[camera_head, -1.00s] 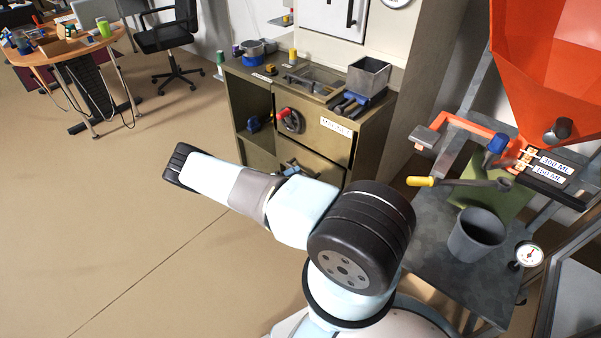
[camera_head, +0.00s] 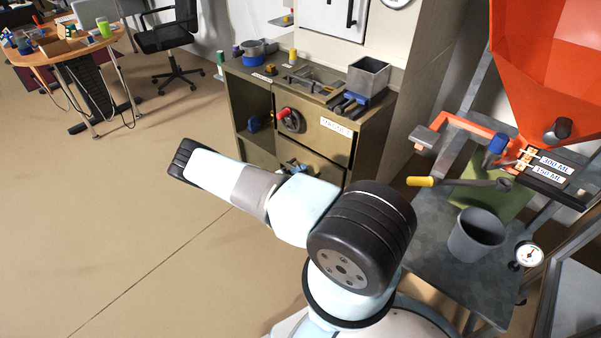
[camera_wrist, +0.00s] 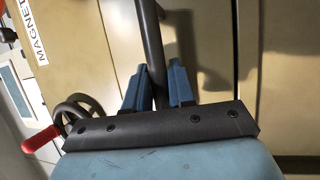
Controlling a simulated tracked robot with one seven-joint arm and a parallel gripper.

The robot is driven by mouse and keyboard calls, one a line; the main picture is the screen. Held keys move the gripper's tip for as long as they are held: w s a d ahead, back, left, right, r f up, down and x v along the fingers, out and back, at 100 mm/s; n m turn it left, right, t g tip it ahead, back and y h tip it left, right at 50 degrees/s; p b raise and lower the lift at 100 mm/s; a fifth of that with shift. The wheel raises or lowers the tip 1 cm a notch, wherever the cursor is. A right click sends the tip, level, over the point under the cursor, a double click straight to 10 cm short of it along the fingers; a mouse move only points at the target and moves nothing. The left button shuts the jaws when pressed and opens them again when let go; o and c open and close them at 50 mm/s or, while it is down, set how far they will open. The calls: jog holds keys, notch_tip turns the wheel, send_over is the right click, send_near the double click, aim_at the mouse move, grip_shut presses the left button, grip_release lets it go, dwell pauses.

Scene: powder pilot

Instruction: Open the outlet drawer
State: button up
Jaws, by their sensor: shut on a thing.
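The outlet drawer seems to be the lower beige front of the cabinet, below the panel labelled "MAGNET" (camera_wrist: 35,32); this drawer front (camera_wrist: 215,75) fills the middle of the wrist view. Its dark bar handle (camera_wrist: 150,40) passes between the two blue fingers of my gripper (camera_wrist: 158,88), which is shut on it. In the head view my gripper (camera_head: 297,168) is small at the cabinet's lower front, partly hidden behind my arm. Most of the drawer front is hidden there too. I cannot tell whether the drawer stands out from the cabinet.
A handwheel with a red knob (camera_head: 282,113) sits on the upper panel, close beside my gripper in the wrist view (camera_wrist: 42,138). A steel table (camera_head: 425,225) with a grey bucket (camera_head: 476,236) stands right. The floor (camera_head: 90,220) to the left is clear.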

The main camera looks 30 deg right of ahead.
jog(key=shift+f, duration=0.1)
grip_shut()
jog(key=s+a, duration=0.4)
jog(key=a, duration=0.6)
jog(key=s+a, duration=0.4)
jog(key=a, duration=0.7)
jog(key=shift+a, duration=0.2)
jog(key=o, duration=0.5)
grip_release()
jog(key=shift+f, duration=0.15)
jog(key=shift+o, duration=0.9)
jog(key=shift+w+d, duration=0.1)
jog(key=a+f, duration=0.2)
jog(key=a, duration=1.1)
jog(key=shift+w+a+f, duration=0.15)
jog(key=shift+w+a, duration=0.15)
jog(key=shift+w, duration=0.05)
